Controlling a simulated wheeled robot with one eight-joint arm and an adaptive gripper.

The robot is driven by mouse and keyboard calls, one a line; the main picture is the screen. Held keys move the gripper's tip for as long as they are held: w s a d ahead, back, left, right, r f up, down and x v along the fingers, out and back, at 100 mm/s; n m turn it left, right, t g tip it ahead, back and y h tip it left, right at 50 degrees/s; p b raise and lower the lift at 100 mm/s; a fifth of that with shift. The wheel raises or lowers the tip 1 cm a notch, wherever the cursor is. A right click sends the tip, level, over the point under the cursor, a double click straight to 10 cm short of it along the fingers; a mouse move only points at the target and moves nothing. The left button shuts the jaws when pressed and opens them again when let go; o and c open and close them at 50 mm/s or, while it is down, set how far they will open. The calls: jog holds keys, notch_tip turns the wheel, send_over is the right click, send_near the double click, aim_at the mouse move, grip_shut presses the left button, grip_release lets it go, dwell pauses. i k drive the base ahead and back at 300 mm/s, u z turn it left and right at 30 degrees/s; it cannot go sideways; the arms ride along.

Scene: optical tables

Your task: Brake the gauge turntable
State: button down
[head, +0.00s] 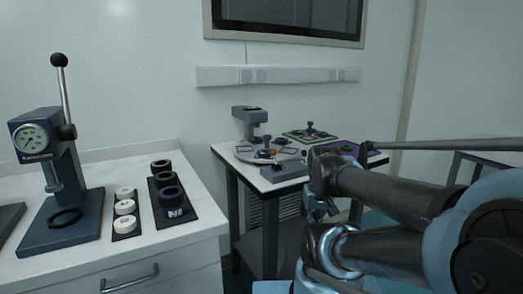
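The gauge turntable appears to be the round pale grey plate (243,153) on the small table ahead. Several small items lie on it, among them an orange and blue piece (265,154). A grey gauge stand (250,121) with a green top rises behind it. A low grey block (285,172) with a small dark knob sits at the table's front edge; I cannot tell if it is the brake. My arm fills the right side. What seems to be my gripper (316,211) hangs in front of the table's right part; its fingers are not clear.
A white counter (190,237) at left holds a lever press with a dial (30,139), white rings (124,208) and black rings (165,180) on dark mats. A green board (308,135) and a purple mat (373,154) lie at the small table's back and right. A gap separates counter and table.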

aim_at(272, 152)
jog(key=k, duration=0.9)
jog(key=u, duration=0.4)
jog(key=i, duration=0.5)
jog(key=z, duration=0.1)
